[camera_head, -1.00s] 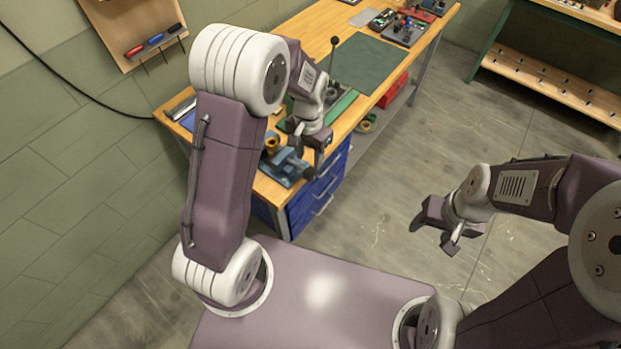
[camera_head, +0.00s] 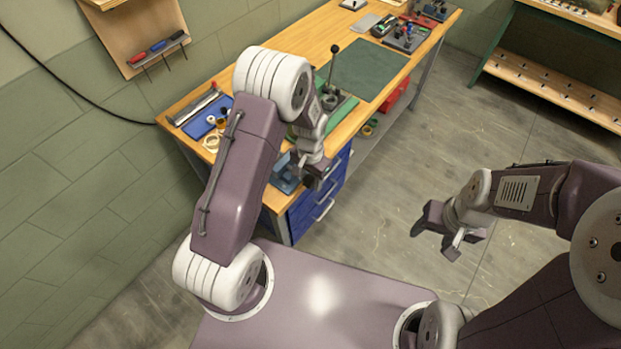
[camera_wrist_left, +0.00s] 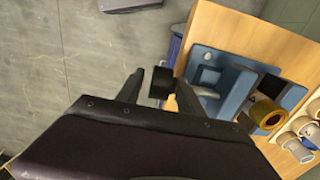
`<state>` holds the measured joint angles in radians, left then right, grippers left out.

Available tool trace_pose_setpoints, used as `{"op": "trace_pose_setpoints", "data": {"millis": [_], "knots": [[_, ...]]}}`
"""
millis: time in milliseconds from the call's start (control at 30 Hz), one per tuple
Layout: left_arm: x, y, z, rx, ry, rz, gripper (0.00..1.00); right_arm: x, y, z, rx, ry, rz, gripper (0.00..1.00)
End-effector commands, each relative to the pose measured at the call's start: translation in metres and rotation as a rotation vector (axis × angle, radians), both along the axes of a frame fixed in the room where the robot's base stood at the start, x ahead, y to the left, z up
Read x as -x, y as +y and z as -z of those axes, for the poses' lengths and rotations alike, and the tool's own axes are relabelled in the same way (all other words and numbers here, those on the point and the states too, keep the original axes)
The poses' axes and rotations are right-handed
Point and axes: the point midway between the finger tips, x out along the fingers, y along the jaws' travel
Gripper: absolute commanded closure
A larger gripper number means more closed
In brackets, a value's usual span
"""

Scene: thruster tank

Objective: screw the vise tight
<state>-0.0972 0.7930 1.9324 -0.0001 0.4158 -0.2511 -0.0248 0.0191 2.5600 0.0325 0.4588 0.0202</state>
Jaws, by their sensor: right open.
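The blue vise (camera_wrist_left: 232,88) sits at the near corner of the wooden workbench in the left wrist view, with a brass ring-like part (camera_wrist_left: 266,112) at its jaws. In the head view the vise (camera_head: 284,180) is partly hidden behind my left arm. A dark block (camera_wrist_left: 162,83), seemingly the vise's screw handle, shows between the fingertips of my left gripper (camera_wrist_left: 160,90). The fingers stand apart, with a visible gap on the left side of the block; contact on the right is unclear. My right gripper (camera_head: 440,230) is open and empty over the floor.
Pale cylindrical parts (camera_wrist_left: 296,143) lie beside the vise. The workbench (camera_head: 303,50) also carries a blue tray (camera_head: 207,118), a green mat (camera_head: 365,68) and an upright black-knobbed lever (camera_head: 333,65). Blue drawers (camera_head: 318,200) stand below.

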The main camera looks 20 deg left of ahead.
Motion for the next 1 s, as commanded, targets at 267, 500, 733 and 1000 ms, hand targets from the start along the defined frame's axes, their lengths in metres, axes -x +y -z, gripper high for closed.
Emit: {"op": "trace_pose_setpoints", "data": {"millis": [267, 500, 733, 1000], "knots": [[0.001, -0.001, 0.000, 0.001, 0.001, 0.000, 1.00, 0.000, 0.000, 0.000, 0.000, 0.000, 0.000, 0.42], [0.000, -0.002, -0.001, -0.009, 0.031, 0.000, 1.00, 0.000, 0.000, -0.004, 0.000, 0.000, 0.000, 0.42], [-0.001, -0.002, -0.001, -0.053, 0.153, 0.000, 1.00, 0.000, 0.000, -0.014, 0.000, 0.000, 0.000, 0.42], [-0.004, -0.004, 0.005, -0.121, 0.341, 0.000, 1.00, 0.000, 0.000, -0.007, 0.000, 0.000, 0.000, 0.42]]}}
